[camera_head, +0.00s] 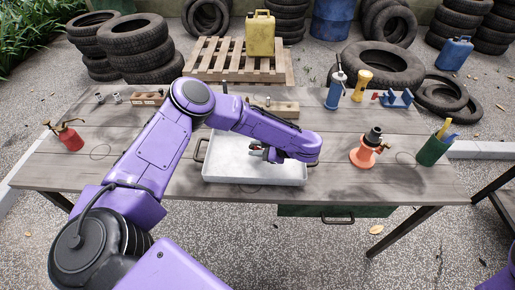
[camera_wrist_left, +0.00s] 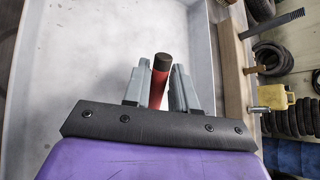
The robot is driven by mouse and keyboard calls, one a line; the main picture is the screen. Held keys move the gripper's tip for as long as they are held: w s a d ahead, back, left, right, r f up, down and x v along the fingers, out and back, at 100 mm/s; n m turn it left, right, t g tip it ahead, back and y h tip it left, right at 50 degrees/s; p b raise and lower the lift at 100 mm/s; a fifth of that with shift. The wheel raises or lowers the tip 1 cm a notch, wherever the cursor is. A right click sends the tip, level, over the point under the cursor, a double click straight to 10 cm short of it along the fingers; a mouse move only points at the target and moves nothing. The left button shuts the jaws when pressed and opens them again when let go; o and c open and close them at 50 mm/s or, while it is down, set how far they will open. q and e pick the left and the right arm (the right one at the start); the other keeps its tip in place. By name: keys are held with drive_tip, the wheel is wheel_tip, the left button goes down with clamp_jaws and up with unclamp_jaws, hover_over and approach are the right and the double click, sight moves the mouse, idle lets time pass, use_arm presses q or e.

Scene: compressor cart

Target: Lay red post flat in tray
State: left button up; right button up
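The grey-white tray (camera_head: 220,160) lies in the middle of the wooden table. My left gripper (camera_head: 260,152) is low over the tray's right half, with its fingers toward the left. In the left wrist view, the red post (camera_wrist_left: 158,88) with a dark end cap stands between the two grey fingertips (camera_wrist_left: 159,90). The fingers appear closed on its sides. The post's lower part is hidden by the gripper, and I cannot tell its exact tilt or whether it touches the tray floor. The tray floor (camera_wrist_left: 90,60) looks empty in the left wrist view. My right gripper is not in view.
A wooden block (camera_head: 283,109) stands behind the tray. An orange stand with a black top (camera_head: 364,150) and a green pen cup (camera_head: 434,150) are at the right. A red oil can (camera_head: 70,138) is at the left. A blue bottle (camera_head: 336,90) stands behind.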

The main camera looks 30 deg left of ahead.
use_arm(q)
drive_tip(key=o, duration=0.3)
drive_tip(key=b+v, duration=0.3)
drive_tip(key=v, duration=0.6)
drive_tip(key=shift+w+d, duration=0.1)
drive_tip(key=shift+d, duration=0.1)
drive_tip(key=shift+d+r, duration=0.45)
